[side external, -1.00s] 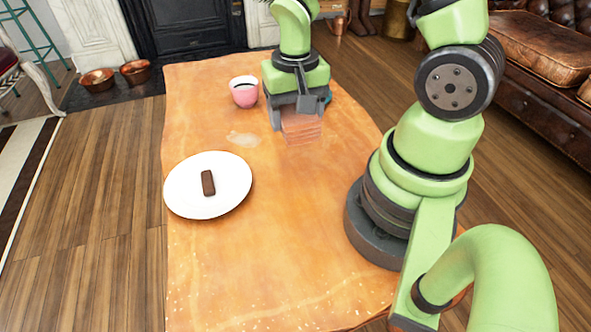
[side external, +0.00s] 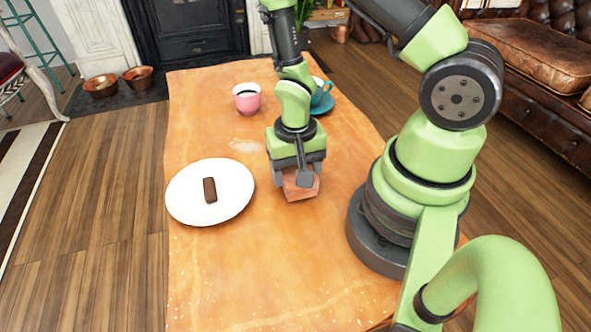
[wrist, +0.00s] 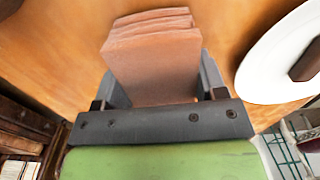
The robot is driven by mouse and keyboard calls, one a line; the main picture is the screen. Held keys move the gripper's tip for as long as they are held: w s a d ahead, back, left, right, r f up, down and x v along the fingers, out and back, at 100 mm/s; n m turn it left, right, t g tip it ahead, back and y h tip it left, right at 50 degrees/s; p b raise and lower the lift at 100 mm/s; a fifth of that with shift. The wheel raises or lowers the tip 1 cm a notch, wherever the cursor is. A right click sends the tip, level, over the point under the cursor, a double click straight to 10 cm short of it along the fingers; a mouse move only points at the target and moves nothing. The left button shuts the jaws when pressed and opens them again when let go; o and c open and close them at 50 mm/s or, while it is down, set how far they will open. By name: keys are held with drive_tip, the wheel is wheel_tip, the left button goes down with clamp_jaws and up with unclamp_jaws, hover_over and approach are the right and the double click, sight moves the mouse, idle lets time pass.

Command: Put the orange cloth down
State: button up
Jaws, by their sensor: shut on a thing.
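The folded orange cloth (side external: 300,186) is pinkish-orange and layered. My gripper (side external: 294,182) is shut on it, and the cloth sticks out below the jaws. In the wrist view the cloth (wrist: 155,55) sits between the two fingers (wrist: 160,95), its folded layers pointing away from the wrist. The cloth is over the wooden table (side external: 270,270), to the right of the white plate. I cannot tell whether its lower edge touches the tabletop.
A white plate (side external: 235,190) with a dark brown bar (side external: 210,190) lies at the left. A pink cup (side external: 247,98) and a teal cup (side external: 320,92) on a saucer stand farther back. A pale spill (side external: 245,145) lies left of my gripper. The front table area is clear.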

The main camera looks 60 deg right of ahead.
drive_tip(key=shift+f, duration=0.2)
drive_tip(key=shift+f, duration=0.15)
drive_tip(key=o, duration=1.1)
drive_tip(key=shift+o, duration=0.2)
wheel_tip(320, 180, up, 13)
wheel_tip(320, 180, up, 10)
drive_tip(key=n+t, duration=0.2)
drive_tip(key=t, duration=0.2)
hover_over(293, 175)
drive_tip(key=s+a+r+n+t+y, duration=0.2)
drive_tip(key=s+r+n+t, duration=0.1)
drive_tip(key=s+r, duration=0.2)
drive_tip(key=shift+s+a+r, duration=0.25)
drive_tip(key=shift+a+r, duration=0.1)
drive_tip(key=shift+r, duration=1)
